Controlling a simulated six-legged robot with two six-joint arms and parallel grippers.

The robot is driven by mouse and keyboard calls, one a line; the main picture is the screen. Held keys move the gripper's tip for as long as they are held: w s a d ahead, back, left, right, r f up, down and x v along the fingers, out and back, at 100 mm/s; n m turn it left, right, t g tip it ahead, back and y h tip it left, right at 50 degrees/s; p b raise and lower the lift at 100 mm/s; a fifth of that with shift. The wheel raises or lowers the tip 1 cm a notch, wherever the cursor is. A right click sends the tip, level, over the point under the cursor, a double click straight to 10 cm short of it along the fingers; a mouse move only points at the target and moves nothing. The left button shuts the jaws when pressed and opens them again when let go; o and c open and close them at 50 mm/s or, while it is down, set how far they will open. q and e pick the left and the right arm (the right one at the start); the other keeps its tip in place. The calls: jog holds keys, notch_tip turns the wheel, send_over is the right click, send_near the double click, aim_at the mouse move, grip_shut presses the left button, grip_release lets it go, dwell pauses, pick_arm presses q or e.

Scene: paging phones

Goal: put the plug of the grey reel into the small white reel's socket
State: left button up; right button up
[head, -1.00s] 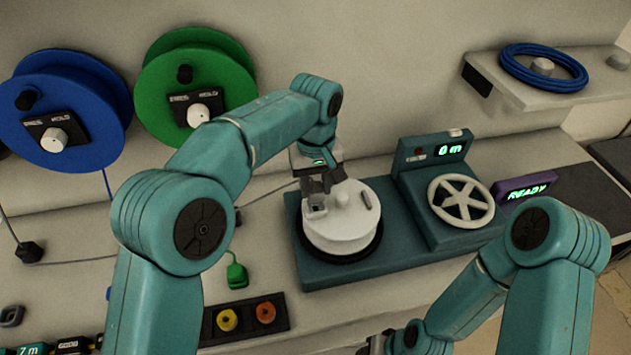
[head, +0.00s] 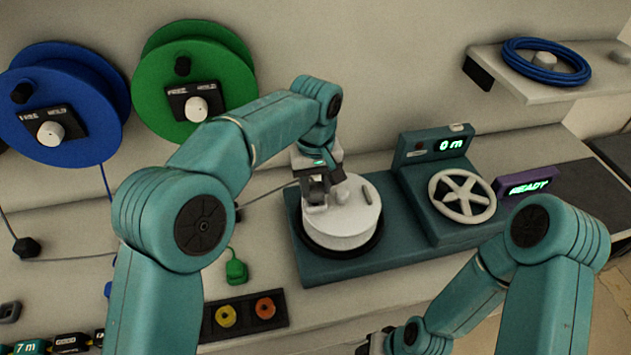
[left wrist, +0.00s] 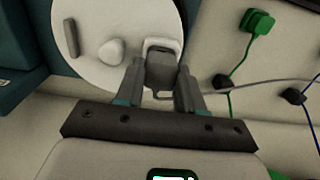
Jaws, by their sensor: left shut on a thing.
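The small white reel (head: 352,228) sits on a teal machine base. Its white square socket (left wrist: 162,44) stands on its top, near the rim. My left gripper (head: 320,190) is over this socket, pointing down. In the left wrist view its fingers (left wrist: 160,82) are shut on the dark grey plug (left wrist: 160,68), whose front end is at the socket; I cannot tell how deep it sits. The grey cable (left wrist: 240,82) trails from the plug. I cannot make out the grey reel. My right gripper (head: 374,342) is low at the bottom edge, mostly cut off.
Blue (head: 75,85) and green (head: 225,75) reels stand at the back left. A green plug (head: 236,268) lies on the bench. A spoked handwheel (head: 462,197) and a 0 m display (head: 450,146) are right of the white reel. A blue coil (head: 545,62) lies on the shelf.

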pick_arm(q)
jog(key=shift+f, duration=0.4)
dwell(0.3)
jog(key=o, duration=1.4)
jog(key=shift+r, duration=0.15)
notch_tip(320, 180, up, 9)
jog(key=p, duration=0.8)
jog(key=shift+p, duration=0.35)
